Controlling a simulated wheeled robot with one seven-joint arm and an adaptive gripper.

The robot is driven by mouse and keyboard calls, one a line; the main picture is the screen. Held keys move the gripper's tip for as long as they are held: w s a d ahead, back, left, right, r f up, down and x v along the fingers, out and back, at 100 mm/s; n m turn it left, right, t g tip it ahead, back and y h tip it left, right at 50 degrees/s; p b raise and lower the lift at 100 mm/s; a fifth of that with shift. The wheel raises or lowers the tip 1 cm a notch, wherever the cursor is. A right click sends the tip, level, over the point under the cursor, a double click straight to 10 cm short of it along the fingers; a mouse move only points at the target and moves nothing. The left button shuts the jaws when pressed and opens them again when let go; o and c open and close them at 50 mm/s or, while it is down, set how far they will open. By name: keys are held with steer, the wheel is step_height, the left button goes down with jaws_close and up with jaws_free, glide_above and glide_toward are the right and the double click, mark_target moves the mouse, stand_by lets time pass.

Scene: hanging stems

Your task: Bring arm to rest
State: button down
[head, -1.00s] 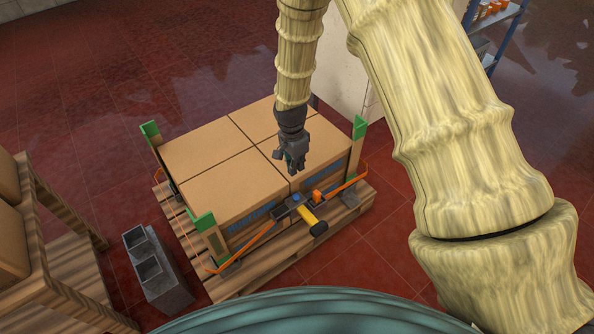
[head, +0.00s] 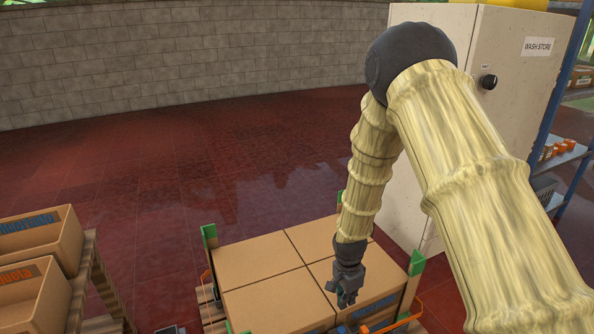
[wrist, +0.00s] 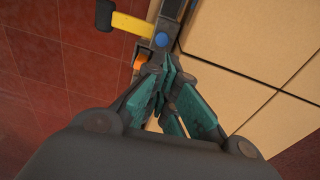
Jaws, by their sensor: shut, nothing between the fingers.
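My gripper (head: 346,297) hangs at the end of my arm, pointing down, in front of and above the near right cardboard box of the pallet stack. In the wrist view my gripper (wrist: 168,88) has its fingers together with nothing between them. Beyond the fingertips the wrist view shows a dark strap tensioner (wrist: 171,22) with a blue button, and a yellow handle (wrist: 118,22) to its left. In the head view the tensioner is mostly outside the lower edge.
Four-block stack of cardboard boxes (head: 262,262) has green corner protectors (head: 416,263) and an orange strap. A pale wash store cabinet (head: 425,190) stands behind on the right. Crates (head: 40,240) sit on a wooden stand at left. Red floor behind the stack is clear.

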steer(key=s+f+n, duration=0.3)
steer(key=s+f, duration=0.5)
steer(key=s, duration=0.2)
steer(key=s+d+f+n, duration=0.1)
steer(key=s+f+n, duration=0.15)
steer(key=s, duration=0.65)
steer(key=s+d+f+n, duration=0.15)
steer(key=s+n, duration=0.25)
steer(key=s, duration=0.6)
steer(key=s+d+f+n, duration=0.1)
steer(key=s+f+n, duration=0.25)
steer(key=s, duration=0.55)
step_height(320, 180, up, 19)
steer(key=p, duration=1.8)
steer(key=shift+w+f+y, duration=0.2)
steer(key=shift+w+y, duration=0.1)
steer(key=shift+w, duration=0.15)
steer(key=shift+a, duration=0.1)
